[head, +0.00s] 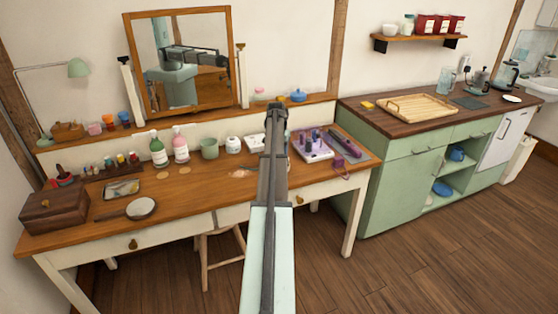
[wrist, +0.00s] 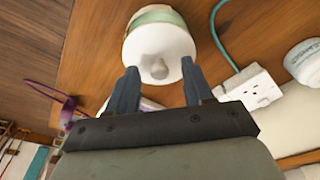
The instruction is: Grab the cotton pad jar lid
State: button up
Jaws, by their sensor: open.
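The cotton pad jar lid (wrist: 143,43) is white and round with a small raised knob (wrist: 154,66), and fills the upper middle of the wrist view. In the head view my gripper (head: 276,108) is over the right part of the wooden desk (head: 190,188), and my arm hides the jar there.
A purple cord (wrist: 66,107) is at left. In the head view, bottles (head: 158,150) and a purple-and-white tray (head: 312,148) flank the arm.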

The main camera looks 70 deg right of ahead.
grip_shut()
dwell(0.4)
